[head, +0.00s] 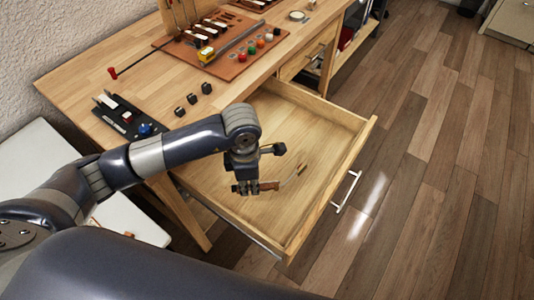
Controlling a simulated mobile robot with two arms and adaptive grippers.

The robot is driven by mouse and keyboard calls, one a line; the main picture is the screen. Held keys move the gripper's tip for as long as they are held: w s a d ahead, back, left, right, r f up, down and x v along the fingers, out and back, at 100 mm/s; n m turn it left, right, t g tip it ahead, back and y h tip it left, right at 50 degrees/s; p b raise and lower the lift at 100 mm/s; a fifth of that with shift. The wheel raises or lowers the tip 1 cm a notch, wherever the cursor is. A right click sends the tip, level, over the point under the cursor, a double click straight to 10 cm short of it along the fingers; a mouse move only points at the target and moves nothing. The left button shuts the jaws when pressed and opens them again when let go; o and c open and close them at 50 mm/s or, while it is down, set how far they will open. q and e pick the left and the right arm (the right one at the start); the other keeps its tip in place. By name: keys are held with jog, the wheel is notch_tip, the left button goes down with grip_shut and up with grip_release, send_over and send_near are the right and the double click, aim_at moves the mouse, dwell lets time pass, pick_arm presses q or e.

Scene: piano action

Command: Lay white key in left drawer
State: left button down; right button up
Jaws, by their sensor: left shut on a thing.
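My left gripper (254,188) points down into the open left drawer (343,113), a pale wooden drawer with a metal handle. It is shut on a small reddish-brown piece (269,185) that sticks out to the right of the fingers. I see no white face on this piece, so I cannot tell if it is the white key. I cannot tell whether it touches the drawer floor. A small brown sliver (301,170) shows on the drawer floor to its right. My right gripper is not in view.
The wooden workbench (150,77) carries a black tray (128,119) with white pieces and a blue knob, several small black blocks (192,98), and a brown board (224,69) with tools. A closed drawer (301,61) lies beyond. The open drawer's floor is mostly free.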

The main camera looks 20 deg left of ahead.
pick_arm(q)
jog(key=n, duration=0.1)
jog(key=w+n, duration=0.1)
jog(key=n, duration=0.1)
jog(key=d+n, duration=0.1)
jog(key=shift+w+f, duration=0.15)
jog(key=shift+w, duration=0.1)
jog(key=w+d+n, duration=0.1)
jog(key=w+n, duration=0.1)
jog(key=n, duration=0.5)
jog(key=n+b, duration=0.2)
jog(key=n, duration=1)
send_over(274, 192)
notch_tip(274, 192, down, 7)
jog(key=shift+a+r, duration=0.1)
jog(key=shift+f, duration=1.9)
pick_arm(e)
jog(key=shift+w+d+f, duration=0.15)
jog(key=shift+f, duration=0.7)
